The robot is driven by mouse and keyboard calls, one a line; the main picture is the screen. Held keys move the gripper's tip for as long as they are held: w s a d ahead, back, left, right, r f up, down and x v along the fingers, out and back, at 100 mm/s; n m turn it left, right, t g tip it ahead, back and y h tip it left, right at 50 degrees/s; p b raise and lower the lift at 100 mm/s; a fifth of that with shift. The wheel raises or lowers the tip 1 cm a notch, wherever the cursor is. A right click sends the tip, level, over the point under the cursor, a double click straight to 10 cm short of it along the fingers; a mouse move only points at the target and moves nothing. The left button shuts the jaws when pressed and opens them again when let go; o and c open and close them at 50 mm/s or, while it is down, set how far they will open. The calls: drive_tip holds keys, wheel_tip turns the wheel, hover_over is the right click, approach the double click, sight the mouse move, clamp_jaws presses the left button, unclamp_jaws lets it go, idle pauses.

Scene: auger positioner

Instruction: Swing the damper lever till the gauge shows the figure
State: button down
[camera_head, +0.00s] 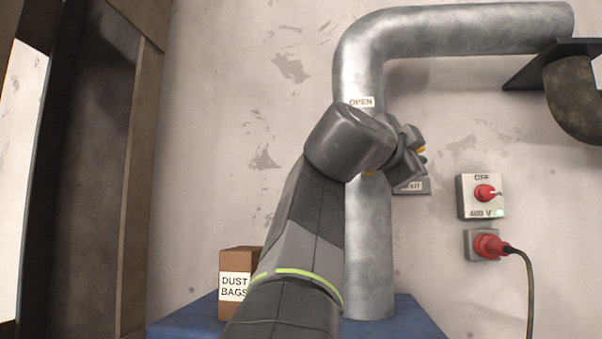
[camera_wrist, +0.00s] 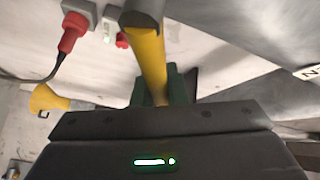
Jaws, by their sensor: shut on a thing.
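In the wrist view a yellow bar, which looks like the damper lever (camera_wrist: 150,58), runs down from a grey end piece into the jaws of my gripper (camera_wrist: 158,90). My gripper is shut on it. In the head view my gripper (camera_head: 412,152) is at the right side of the grey duct pipe (camera_head: 368,245), mostly hidden behind my wrist, with only specks of yellow showing. An OPEN label (camera_head: 360,102) is on the pipe above my wrist. A grey plate (camera_head: 412,186) with partly hidden lettering is just below the gripper. I cannot make out a gauge reading.
A switch box (camera_head: 480,196) marked OFF and 400 V and a red plug (camera_head: 490,245) with a cable are on the wall to the right. A DUST BAGS box (camera_head: 235,286) stands on a blue surface (camera_head: 185,322). A dark bracket (camera_head: 540,66) juts out at upper right.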

drive_tip(key=shift+w+a+r+n+t+h+b, duration=0.1)
drive_tip(key=shift+a+r+n+t+h+b, duration=0.15)
drive_tip(key=shift+r+n+t+b, duration=0.35)
drive_tip(key=shift+a+r+n+t+h+b, duration=0.15)
drive_tip(key=shift+a+r+n+t+b, duration=0.15)
drive_tip(key=shift+n+b, duration=0.45)
drive_tip(key=c, duration=1.5)
unclamp_jaws()
drive_tip(key=shift+o, duration=0.2)
drive_tip(key=b+v, duration=0.5)
drive_tip(key=v, duration=0.8)
drive_tip(key=shift+s+a, duration=0.25)
drive_tip(key=shift+a, duration=0.1)
drive_tip(key=shift+r, duration=0.15)
